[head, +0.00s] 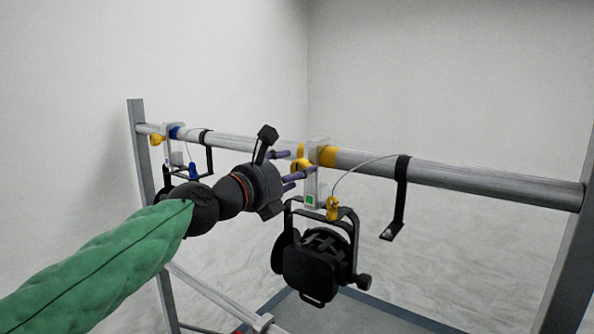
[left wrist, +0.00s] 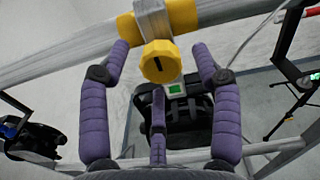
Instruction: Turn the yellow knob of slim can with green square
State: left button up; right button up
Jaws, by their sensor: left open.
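The slim can with the green square (head: 318,262) hangs from the bar right of the middle in the head view. Its green square (head: 311,199) shows on the clamp, and also in the left wrist view (left wrist: 175,87). The yellow knob (left wrist: 161,62) is in the upper middle of the left wrist view, with a dark line on its face. In the head view the yellow knob (head: 300,165) is partly covered by my fingers. My left gripper (head: 297,166) is open, its purple fingers on either side of the knob and apart from it. My right gripper is not in view.
A grey horizontal bar (head: 470,178) runs across between uprights. A second can (head: 178,178) with blue parts hangs at the left, partly behind my arm. A grey wall stands behind.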

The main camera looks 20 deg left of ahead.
pick_arm(q)
jog(key=shift+x, duration=0.9)
jog(key=c, duration=1.1)
jog(key=shift+c, duration=0.2)
jog(key=shift+s+r+m, duration=0.1)
jog(key=shift+r+m, duration=0.05)
jog(key=shift+m, duration=0.45)
